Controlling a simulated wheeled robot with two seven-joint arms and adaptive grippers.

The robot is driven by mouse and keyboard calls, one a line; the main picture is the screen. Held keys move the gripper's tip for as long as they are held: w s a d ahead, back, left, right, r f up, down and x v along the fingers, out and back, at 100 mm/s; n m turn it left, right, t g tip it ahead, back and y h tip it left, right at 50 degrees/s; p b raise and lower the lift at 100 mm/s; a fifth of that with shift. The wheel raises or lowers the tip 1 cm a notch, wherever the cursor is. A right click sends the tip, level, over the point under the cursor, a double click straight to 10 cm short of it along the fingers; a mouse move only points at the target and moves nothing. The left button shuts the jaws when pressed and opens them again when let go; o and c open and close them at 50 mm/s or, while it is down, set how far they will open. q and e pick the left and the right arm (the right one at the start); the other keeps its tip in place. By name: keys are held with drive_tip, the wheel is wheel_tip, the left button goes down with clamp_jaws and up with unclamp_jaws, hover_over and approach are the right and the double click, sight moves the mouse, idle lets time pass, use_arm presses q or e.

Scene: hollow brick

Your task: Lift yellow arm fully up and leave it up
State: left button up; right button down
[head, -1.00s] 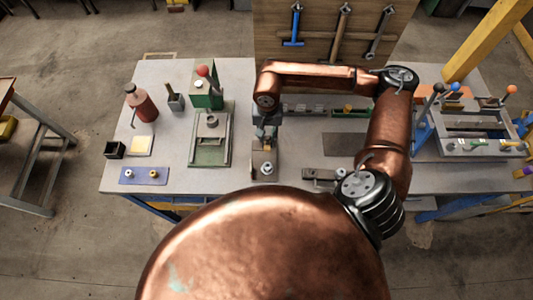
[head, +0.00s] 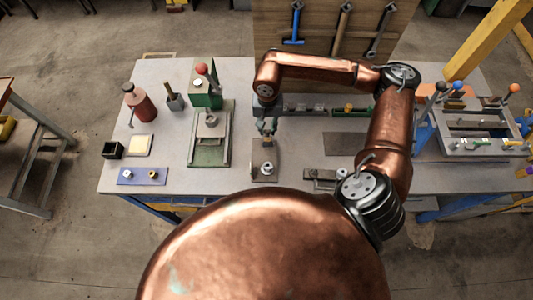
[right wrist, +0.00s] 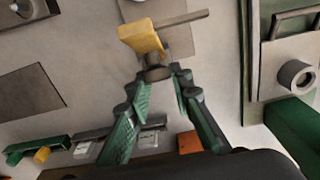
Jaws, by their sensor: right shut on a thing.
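The yellow arm (right wrist: 142,38) shows in the right wrist view as a short yellow piece with a dark round end (right wrist: 156,73), above a grey base plate (right wrist: 178,42). My right gripper (right wrist: 162,76) has its green-padded fingers on either side of that dark end and is shut on it. In the head view my right gripper (head: 267,130) points down at the back of the fixture plate (head: 265,175), which carries a light round knob (head: 268,168). The yellow arm is hardly visible there, and its exact tilt cannot be told. My left gripper is not in view.
A grey-green vise-like block (head: 210,150) and a green box with a red-knobbed lever (head: 206,88) stand left of the fixture. A rail of small parts (head: 310,108) lies behind to the right. A dark flat plate (head: 346,144) lies right of the fixture.

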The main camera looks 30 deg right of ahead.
sight(267, 132)
drive_tip(key=shift+w+d, duration=0.25)
drive_tip(key=shift+w, duration=0.25)
drive_tip(key=c, duration=1.5)
unclamp_jaws()
drive_tip(key=shift+s+r, duration=0.1)
drive_tip(key=shift+s+a+r+p, duration=0.2)
drive_tip(key=shift+r+p, duration=0.1)
drive_tip(key=shift+r, duration=0.4)
drive_tip(key=shift+s+a+r+p, duration=0.1)
drive_tip(key=shift+s+r+p, duration=0.2)
drive_tip(key=shift+r, duration=0.35)
drive_tip(key=shift+s+a+r+p, duration=0.1)
drive_tip(key=shift+r+p, duration=0.25)
drive_tip(key=shift+r, duration=0.35)
drive_tip(key=shift+s+a+r+p, duration=0.2)
drive_tip(key=shift+r+p, duration=0.1)
drive_tip(key=shift+r, duration=0.3)
drive_tip(key=shift+s+a+r+p, duration=0.1)
drive_tip(key=shift+s+r+p, duration=0.15)
drive_tip(key=shift+r, duration=0.35)
drive_tip(key=shift+s+a+r+p, duration=0.1)
drive_tip(key=shift+s+r+p, duration=0.15)
drive_tip(key=shift+r, duration=0.35)
